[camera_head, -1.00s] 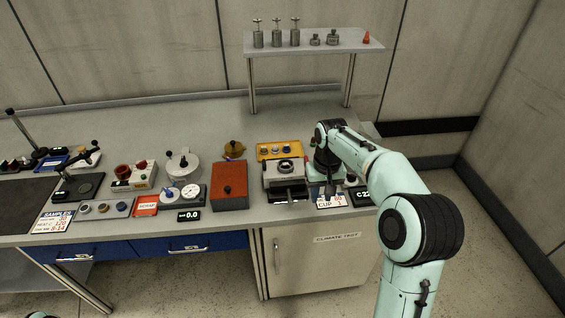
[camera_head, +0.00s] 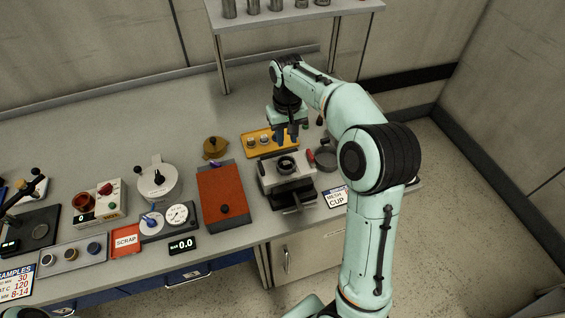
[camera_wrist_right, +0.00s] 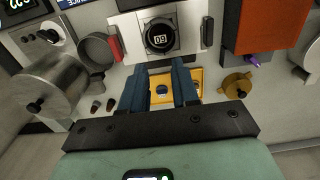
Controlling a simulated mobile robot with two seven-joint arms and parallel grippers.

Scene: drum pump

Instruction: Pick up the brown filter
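A yellow tray (camera_head: 248,153) holds small round filters and stands behind the grey press device (camera_head: 268,172). I cannot tell for certain which filter is the brown one; a pale, brownish-topped filter (camera_head: 252,142) shows in its left part and another filter (camera_head: 264,140) beside it. My right gripper (camera_head: 287,138) is over the right part of the tray, pointing down. In the right wrist view its two blue fingers (camera_wrist_right: 158,68) are apart, with a blue-centred filter (camera_wrist_right: 162,90) seen between them and the tray (camera_wrist_right: 182,74) beneath. My left gripper is out of view.
A red-orange box (camera_head: 222,188) stands left of the press. A brass-coloured lidded piece (camera_head: 215,147) sits left of the tray. A round grey pan (camera_head: 326,157) with a red handle is at the right. A shelf (camera_head: 290,14) stands behind. The back bench is mostly clear.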

